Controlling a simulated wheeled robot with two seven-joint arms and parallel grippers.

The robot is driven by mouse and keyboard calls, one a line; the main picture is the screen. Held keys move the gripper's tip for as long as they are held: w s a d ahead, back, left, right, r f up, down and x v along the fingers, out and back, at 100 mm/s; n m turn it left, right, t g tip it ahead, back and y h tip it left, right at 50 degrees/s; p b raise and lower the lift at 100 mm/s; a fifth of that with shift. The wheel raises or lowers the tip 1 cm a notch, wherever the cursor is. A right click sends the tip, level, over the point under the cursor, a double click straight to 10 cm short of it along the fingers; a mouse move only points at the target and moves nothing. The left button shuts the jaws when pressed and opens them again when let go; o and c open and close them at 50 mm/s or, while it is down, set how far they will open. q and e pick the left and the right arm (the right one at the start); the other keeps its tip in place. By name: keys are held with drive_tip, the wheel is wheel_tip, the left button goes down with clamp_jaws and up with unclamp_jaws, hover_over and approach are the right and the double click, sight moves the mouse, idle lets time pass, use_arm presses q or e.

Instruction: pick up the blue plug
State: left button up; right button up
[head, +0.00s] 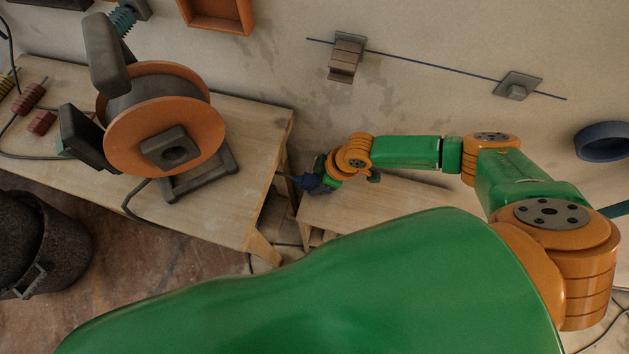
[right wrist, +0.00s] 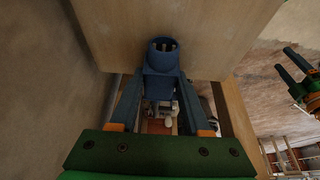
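In the head view the gripper's fingers are small and mostly hidden. My left gripper (right wrist: 296,76) shows at the right edge of the right wrist view, its two dark fingers apart and empty.
A wooden table (head: 262,122) carries an orange cable reel (head: 190,150). The low bench (head: 415,195) stands beside it, with a gap between. A dark bucket (head: 60,245) stands on the floor at left. A wall rail (head: 430,65) runs behind my right arm.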

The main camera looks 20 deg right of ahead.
sight(317, 181)
clamp_jaws()
wheel_tip(317, 181, up, 10)
drive_tip(key=p, duration=0.2)
